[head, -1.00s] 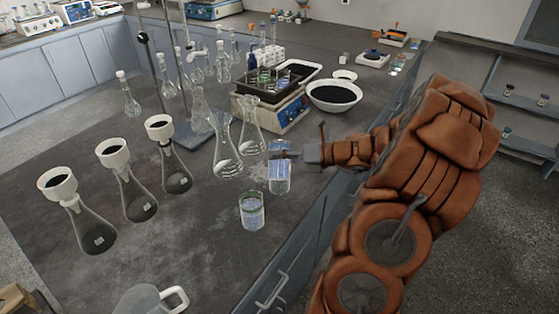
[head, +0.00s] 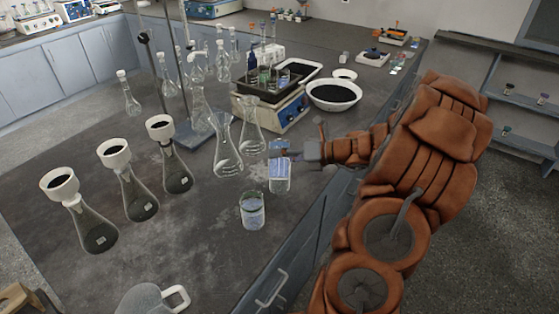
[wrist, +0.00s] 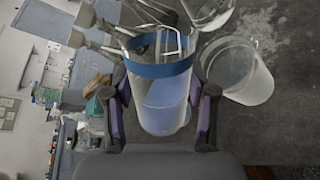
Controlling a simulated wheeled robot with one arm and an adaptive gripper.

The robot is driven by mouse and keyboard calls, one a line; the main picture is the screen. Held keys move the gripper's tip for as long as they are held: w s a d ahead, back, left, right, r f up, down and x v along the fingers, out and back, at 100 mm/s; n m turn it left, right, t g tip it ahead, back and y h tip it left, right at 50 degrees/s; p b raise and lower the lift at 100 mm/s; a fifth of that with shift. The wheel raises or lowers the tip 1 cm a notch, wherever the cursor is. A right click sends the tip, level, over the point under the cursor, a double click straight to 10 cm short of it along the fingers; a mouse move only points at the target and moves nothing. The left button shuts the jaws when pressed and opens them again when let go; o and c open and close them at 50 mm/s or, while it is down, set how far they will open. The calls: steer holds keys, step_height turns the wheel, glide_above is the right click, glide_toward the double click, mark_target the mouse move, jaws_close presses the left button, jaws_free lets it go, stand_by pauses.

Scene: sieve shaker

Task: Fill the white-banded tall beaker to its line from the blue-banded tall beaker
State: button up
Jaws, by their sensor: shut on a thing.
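The blue-banded tall beaker (wrist: 160,85) is between the fingers of my gripper (wrist: 160,112) in the wrist view, with a blue band near its rim. The gripper is shut on it. In the head view the beaker (head: 280,181) looks upright, partly covered by my gripper (head: 290,153). A second beaker with a pale band (head: 252,210), likely the white-banded one, stands on the bench nearer the camera, apart from the held one. It also shows in the wrist view (wrist: 242,75), to the right. Its fill line and exact level are too small to tell.
Two clear flasks (head: 227,158) stand just behind and left of the beakers. Several dark-filled flasks with white funnels (head: 127,180) stand at left. A sieve shaker (head: 272,105) and a white bowl (head: 334,96) are behind.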

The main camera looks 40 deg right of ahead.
steer(key=shift+r+m+g+y+p, duration=0.3)
steer(key=shift+r+m+g+p, duration=0.4)
steer(key=shift+p, duration=0.85)
stand_by(1.7)
steer(key=shift+w+d+f+m+p, duration=0.1)
steer(key=shift+w+f+m+p, duration=0.05)
steer(key=shift+f+m+p, duration=0.45)
stand_by(2.4)
steer(key=shift+r+g+p, duration=0.15)
steer(key=shift+g+p, duration=0.15)
steer(key=shift+p, duration=0.5)
steer(key=shift+f+b, duration=0.35)
steer(key=shift+b, duration=0.55)
steer(key=shift+r+n+t+b, duration=0.5)
steer(key=shift+r+b, duration=0.05)
steer(key=shift+b, duration=0.1)
steer(key=shift+f+n+b, duration=0.2)
steer(key=shift+n+b, duration=0.2)
steer(key=shift+b, duration=0.15)
